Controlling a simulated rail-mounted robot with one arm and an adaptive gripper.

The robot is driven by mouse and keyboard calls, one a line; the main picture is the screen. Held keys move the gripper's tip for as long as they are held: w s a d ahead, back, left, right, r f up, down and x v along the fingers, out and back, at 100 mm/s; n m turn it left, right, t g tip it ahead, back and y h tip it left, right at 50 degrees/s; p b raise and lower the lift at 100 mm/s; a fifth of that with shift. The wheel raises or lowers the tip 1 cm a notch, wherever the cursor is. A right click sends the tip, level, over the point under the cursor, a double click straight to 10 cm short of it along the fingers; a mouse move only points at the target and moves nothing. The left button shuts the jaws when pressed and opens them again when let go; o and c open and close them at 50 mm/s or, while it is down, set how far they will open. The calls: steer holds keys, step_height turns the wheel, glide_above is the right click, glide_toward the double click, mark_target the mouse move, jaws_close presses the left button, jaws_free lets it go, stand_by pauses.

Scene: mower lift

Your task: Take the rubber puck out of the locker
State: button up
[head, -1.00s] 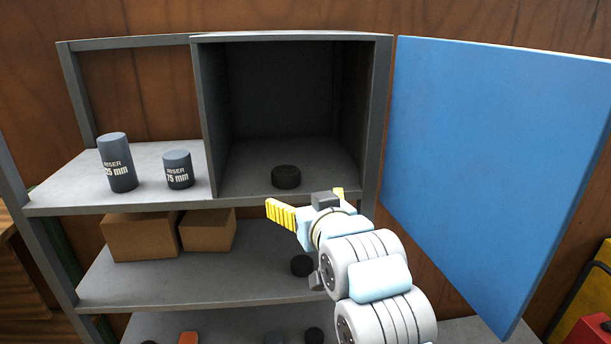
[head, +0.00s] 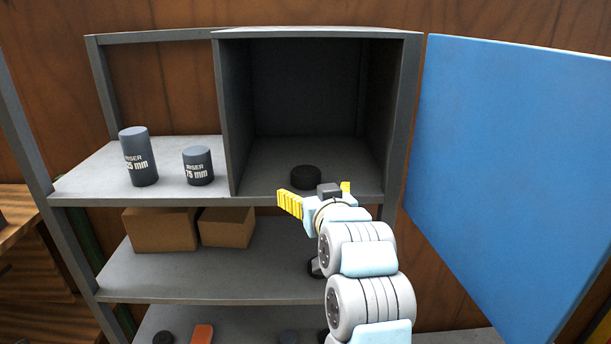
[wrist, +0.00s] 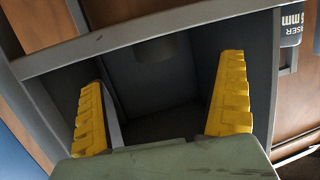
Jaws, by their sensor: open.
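The black rubber puck (head: 305,177) lies flat on the floor of the open locker (head: 225,115), near its front. My gripper (head: 318,193) is in front of the locker opening, just below and slightly right of the puck in the head view, and apart from it. Its yellow fingers are spread and empty. In the wrist view, which looks upside down, the open fingers (wrist: 160,100) frame the dark locker interior. A dim rounded dark shape at the front edge there appears to be the puck (wrist: 155,47).
The blue locker door (head: 515,160) stands wide open at the right. Left of the locker wall are a taller riser (head: 139,160) and a shorter 75 mm riser (head: 198,167). Cardboard boxes (head: 160,231) sit on the shelf below. Several small items lie on the lowest shelf.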

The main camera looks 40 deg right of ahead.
mark_target(306, 176)
steer(key=x, duration=0.4)
steer(key=shift+w+d+p, duration=0.2)
steer(key=shift+w+p, duration=0.05)
steer(key=shift+p, duration=0.1)
steer(key=shift+d+p+x, duration=0.15)
steer(key=shift+p+x, duration=0.3)
steer(key=shift+x, duration=0.6)
steer(key=shift+d+p+x, duration=0.15)
steer(key=shift+p+x, duration=0.3)
steer(key=shift+x, duration=0.6)
steer(key=shift+w+d, duration=0.25)
steer(key=shift+w, duration=0.25)
steer(key=c, duration=1.3)
